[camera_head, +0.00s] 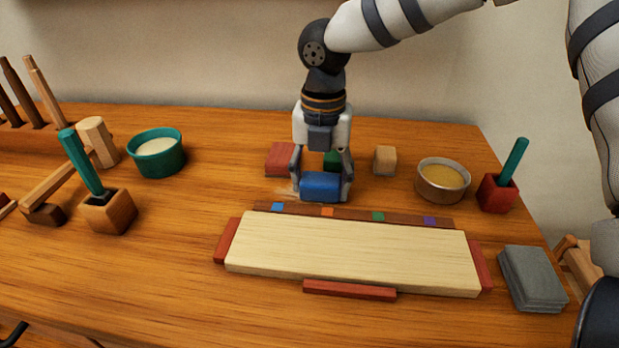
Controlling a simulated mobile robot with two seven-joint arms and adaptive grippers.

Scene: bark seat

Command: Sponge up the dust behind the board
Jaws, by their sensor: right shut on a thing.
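The pale board (350,252) lies flat at the front middle of the table. A dark strip (350,214) with several coloured squares runs along its far edge. My right gripper (321,185) points down behind the board and is shut on a blue sponge (321,187), at or just above the table top; contact is hard to tell. A small pale patch of dust (286,193) shows just left of the sponge. The sponge and fingers may hide more of it. My left gripper is not in view.
Red (279,159), green (331,160) and tan (385,160) blocks stand close behind the gripper. A tan-filled bowl (442,180) and a red pot (498,193) are right. A green bowl (157,155) is left. Grey slabs (532,279) lie front right. Red pieces border the board.

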